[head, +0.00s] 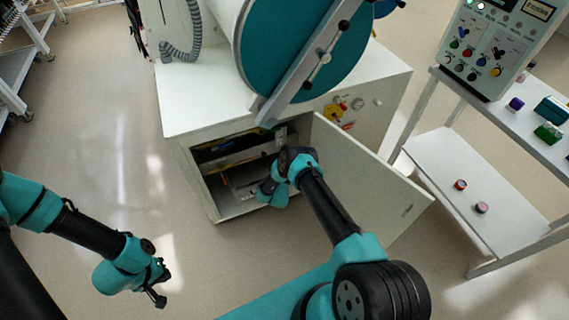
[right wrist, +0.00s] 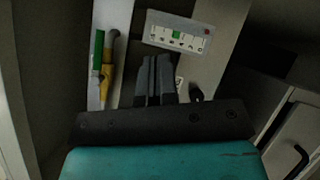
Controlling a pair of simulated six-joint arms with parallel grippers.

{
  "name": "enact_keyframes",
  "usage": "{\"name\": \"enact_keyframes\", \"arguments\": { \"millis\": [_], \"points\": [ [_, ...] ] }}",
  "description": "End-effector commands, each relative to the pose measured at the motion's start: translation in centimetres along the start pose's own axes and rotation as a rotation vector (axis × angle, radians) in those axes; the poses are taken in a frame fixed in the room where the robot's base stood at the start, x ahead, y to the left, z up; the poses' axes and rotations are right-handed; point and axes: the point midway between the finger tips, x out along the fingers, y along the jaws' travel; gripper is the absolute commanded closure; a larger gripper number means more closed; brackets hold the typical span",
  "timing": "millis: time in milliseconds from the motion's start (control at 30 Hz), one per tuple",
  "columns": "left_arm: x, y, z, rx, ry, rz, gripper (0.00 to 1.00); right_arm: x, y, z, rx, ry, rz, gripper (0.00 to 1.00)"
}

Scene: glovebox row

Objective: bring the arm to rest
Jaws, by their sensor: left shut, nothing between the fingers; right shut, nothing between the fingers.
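My left gripper (head: 158,297) hangs over the bare floor at the lower left of the head view. It is shut and empty. My right arm reaches from the lower right into the open cabinet (head: 190,165) under the glovebox; its gripper is mostly hidden by the arm and cabinet there. In the right wrist view my right gripper (right wrist: 156,78) is shut with nothing between its fingers. Beyond its fingertips is a pale panel (right wrist: 178,34) with a small green mark. A yellow and green item (right wrist: 105,65) lies left of the fingers.
The open cabinet door (head: 365,185) stands just right of my right arm. The glovebox's round teal door (head: 310,45) is above. A white shelf unit (head: 460,175) with small jars stands at the right, below a control box (head: 497,45).

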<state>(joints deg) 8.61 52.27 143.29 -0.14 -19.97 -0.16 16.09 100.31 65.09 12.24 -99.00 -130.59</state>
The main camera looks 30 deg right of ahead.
Motion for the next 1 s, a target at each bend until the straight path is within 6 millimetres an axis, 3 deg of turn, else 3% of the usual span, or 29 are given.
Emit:
{"name": "enact_keyframes", "arguments": {
  "millis": [367, 633, 833, 1000],
  "points": [
    [0.0, 0.0, 0.0, 0.0, 0.0, 0.0, 1.0, 0.2, 0.3, -0.2, 0.044, 0.029, -0.024, 1.0],
    [0.0, 0.0, 0.0, 0.0, 0.0, 0.0, 1.0, -0.1, 1.9, -1.4, 0.372, 0.214, -0.254, 1.0],
    [0.0, 0.0, 0.0, 0.0, 0.0, 0.0, 1.0, -2.7, 3.9, -1.6, 0.679, 0.321, -0.557, 1.0],
    [0.0, 0.0, 0.0, 0.0, 0.0, 0.0, 1.0, -6.3, 6.0, -0.7, 0.905, 0.331, -0.853, 1.0]
  ]
}}
